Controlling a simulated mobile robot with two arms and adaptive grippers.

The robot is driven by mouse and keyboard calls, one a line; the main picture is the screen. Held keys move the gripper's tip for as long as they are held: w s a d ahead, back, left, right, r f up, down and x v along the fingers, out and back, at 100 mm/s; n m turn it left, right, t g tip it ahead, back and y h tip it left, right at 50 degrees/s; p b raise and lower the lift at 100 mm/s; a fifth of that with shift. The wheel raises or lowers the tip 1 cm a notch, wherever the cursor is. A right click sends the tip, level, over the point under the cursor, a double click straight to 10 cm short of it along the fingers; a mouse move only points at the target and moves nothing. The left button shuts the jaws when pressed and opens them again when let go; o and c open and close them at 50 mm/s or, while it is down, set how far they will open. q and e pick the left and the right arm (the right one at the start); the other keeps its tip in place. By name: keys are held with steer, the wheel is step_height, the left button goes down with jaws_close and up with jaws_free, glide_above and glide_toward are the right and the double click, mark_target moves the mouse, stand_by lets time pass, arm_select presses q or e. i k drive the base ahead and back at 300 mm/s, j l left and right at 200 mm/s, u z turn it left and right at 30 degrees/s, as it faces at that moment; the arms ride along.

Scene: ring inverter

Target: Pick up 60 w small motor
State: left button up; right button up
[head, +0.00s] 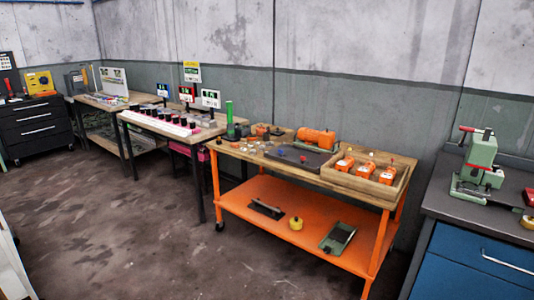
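Several small orange motors stand in a wooden tray (399,187) at the right end of an orange cart with a wooden top. The left one (344,163), the middle one (366,169) and the right one (387,175) sit in a row. White labels show on them, but the wattage is too small to read, so I cannot tell which is 60 W. A larger orange motor (316,138) lies farther back on the cart. Neither of my grippers is in view.
The cart's lower orange shelf (290,210) holds a yellow item (296,223) and a green tray (337,238). A blue cabinet (468,262) with a green press (481,160) stands at the right. Workbenches line the wall at left. The floor (130,230) in front is clear.

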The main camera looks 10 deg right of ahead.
mark_target(386, 178)
steer(key=i+l+z, duration=0.25)
steer(key=i+z, duration=0.15)
steer(key=i, duration=0.25)
steer(key=i+z, duration=0.4)
steer(key=i, duration=0.2)
steer(key=i+z, duration=0.2)
steer(key=i, duration=0.25)
steer(key=i+z, duration=0.15)
steer(key=i, duration=0.3)
steer(key=i+j+z, duration=0.2)
steer(key=i, duration=0.25)
steer(key=i+j+z, duration=0.15)
steer(key=i, duration=0.3)
steer(key=i+j+z, duration=0.2)
steer(key=i, duration=0.2)
